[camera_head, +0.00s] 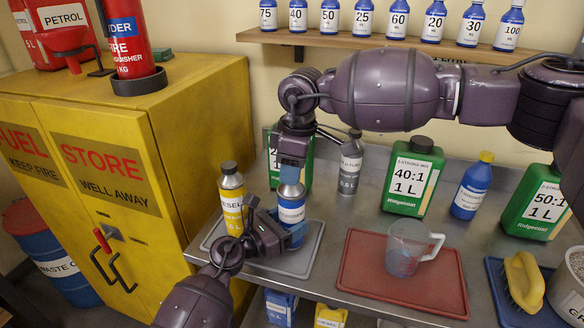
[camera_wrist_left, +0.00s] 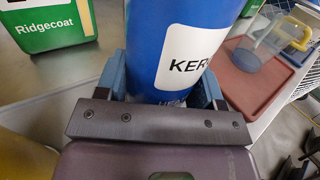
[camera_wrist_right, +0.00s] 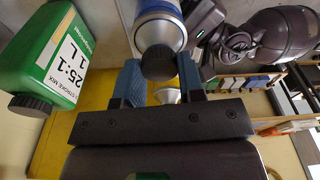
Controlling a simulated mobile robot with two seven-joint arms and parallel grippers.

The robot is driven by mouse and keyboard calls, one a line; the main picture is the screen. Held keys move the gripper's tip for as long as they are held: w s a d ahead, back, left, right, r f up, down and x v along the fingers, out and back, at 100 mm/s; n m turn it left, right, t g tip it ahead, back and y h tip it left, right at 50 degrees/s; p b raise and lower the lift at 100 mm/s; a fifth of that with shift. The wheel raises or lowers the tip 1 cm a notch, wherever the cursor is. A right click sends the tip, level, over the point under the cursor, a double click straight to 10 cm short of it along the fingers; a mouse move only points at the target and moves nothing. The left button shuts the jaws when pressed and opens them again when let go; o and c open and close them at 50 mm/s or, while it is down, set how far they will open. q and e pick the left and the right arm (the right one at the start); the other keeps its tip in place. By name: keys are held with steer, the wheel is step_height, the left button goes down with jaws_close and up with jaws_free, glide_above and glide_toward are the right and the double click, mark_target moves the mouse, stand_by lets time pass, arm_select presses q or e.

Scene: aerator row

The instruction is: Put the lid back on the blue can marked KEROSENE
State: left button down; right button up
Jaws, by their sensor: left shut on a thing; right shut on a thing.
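The blue can marked KEROSENE (camera_head: 291,206) stands upright at the grey tray; I cannot tell whether its base touches it. In the left wrist view the can (camera_wrist_left: 180,45) shows the label letters "KER". My left gripper (camera_head: 292,236) is shut around the can's lower body. My right gripper (camera_head: 293,160) is directly above the can, pointing down. In the right wrist view a black lid (camera_wrist_right: 159,63) sits between its blue fingers, over the can's silver shoulder. The fingers hide the lid in the head view, so I cannot tell whether it is seated.
A yellow can (camera_head: 231,198) stands close left of the blue can on the grey tray (camera_head: 300,262). A grey can (camera_head: 349,165) and green jugs (camera_head: 412,180) stand behind and right. A red tray (camera_head: 358,278) holds a clear measuring jug (camera_head: 407,250). A yellow cabinet (camera_head: 190,120) is left.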

steer(key=o, duration=0.9)
steer(key=shift+r, duration=0.1)
steer(key=shift+r, duration=2.2)
steer(key=shift+c, duration=0.3)
